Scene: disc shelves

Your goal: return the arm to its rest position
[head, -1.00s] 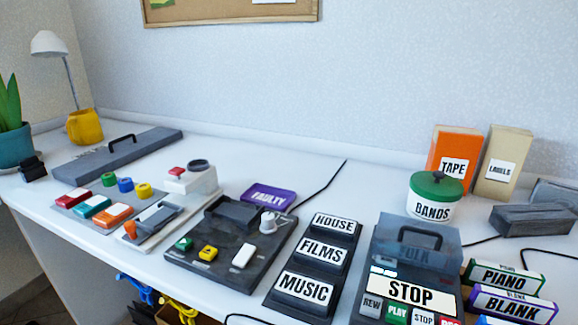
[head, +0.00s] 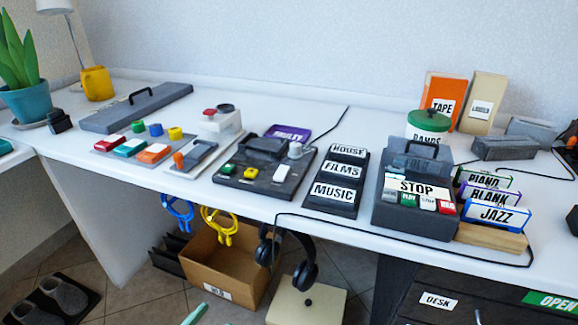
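A grey cassette player (head: 408,222) marked STOP stands at the right of centre. A black stand with HOUSE, FILMS and MUSIC labels (head: 335,191) is beside it on the left.
An open cardboard box (head: 212,272) stands under the desk, with dark headphones (head: 300,262) hanging beside it. Blue (head: 180,214) and yellow (head: 221,228) items hang at the front edge. Dark drawers (head: 465,285) are at lower right. Cassettes (head: 498,216) stand upright on the right.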

